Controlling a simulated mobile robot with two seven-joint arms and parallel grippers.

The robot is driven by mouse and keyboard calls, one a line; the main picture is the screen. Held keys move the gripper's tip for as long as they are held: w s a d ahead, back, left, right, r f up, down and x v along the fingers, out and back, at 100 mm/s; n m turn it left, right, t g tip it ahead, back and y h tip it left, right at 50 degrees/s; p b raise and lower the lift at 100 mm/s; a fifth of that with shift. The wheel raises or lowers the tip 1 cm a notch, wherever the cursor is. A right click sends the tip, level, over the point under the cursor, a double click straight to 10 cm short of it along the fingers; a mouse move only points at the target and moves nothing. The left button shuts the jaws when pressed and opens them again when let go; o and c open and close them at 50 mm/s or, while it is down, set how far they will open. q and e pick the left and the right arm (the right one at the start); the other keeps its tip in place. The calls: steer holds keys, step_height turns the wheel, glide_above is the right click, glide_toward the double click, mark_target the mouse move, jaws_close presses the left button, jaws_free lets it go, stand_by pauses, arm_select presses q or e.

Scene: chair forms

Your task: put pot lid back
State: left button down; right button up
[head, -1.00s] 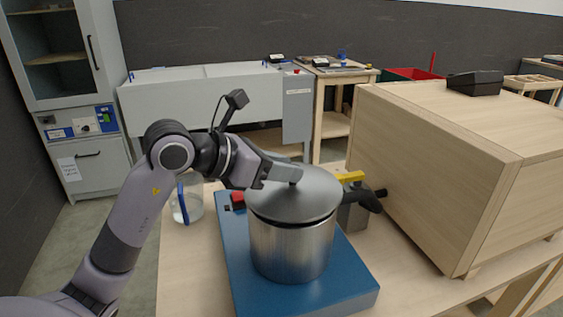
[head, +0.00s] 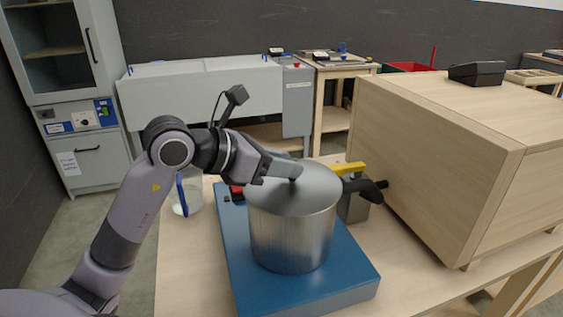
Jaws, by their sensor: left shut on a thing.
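The steel pot (head: 292,234) stands upright on a blue base (head: 348,282) on the wooden table. The grey metal lid (head: 312,192) sits over the pot's mouth, its rim level with the pot's rim as far as I can see. My left gripper (head: 295,172) reaches in from the left above the lid and is shut on the lid's small dark knob (head: 293,180). The fingers partly hide the knob and the lid's far side. My right gripper is not in view.
A glass jug with a blue handle (head: 182,193) stands left of the base. Behind the pot on the right is a grey container with a yellow top and black handle (head: 370,190). A large wooden box (head: 430,165) blocks the right side. The table's front right is bare.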

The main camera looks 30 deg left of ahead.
arm_select(q)
steer(key=shift+f, duration=0.15)
steer(key=c, duration=0.7)
jaws_free()
steer(key=shift+b+v, duration=0.75)
steer(key=shift+v, duration=2.85)
steer(key=shift+a, duration=0.1)
